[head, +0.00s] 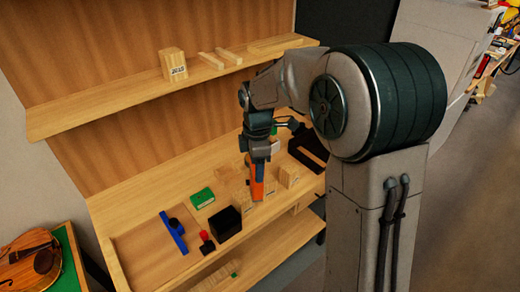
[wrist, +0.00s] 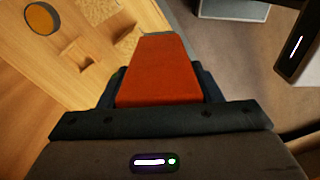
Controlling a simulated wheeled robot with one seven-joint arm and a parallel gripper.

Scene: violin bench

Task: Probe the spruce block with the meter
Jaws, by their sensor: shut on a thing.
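My gripper (head: 257,163) is shut on the orange meter (head: 257,188) and holds it pointing down over the bench. The meter fills the middle of the wrist view (wrist: 155,72), between the dark jaws. Pale wood blocks stand close by on the bench: one (head: 288,176) just right of the meter and others (head: 230,192) just left of it. I cannot tell which block is the spruce one. I cannot tell whether the meter's tip touches anything. Pale blocks also show left of the meter in the wrist view (wrist: 78,60).
On the bench (head: 140,228) are a green box (head: 201,198), a black box (head: 225,222), a blue tool (head: 174,232) and a small red-topped item (head: 205,240). A shelf (head: 110,92) above bears a marked block (head: 173,64) and wood strips. A violin (head: 30,258) lies at lower left.

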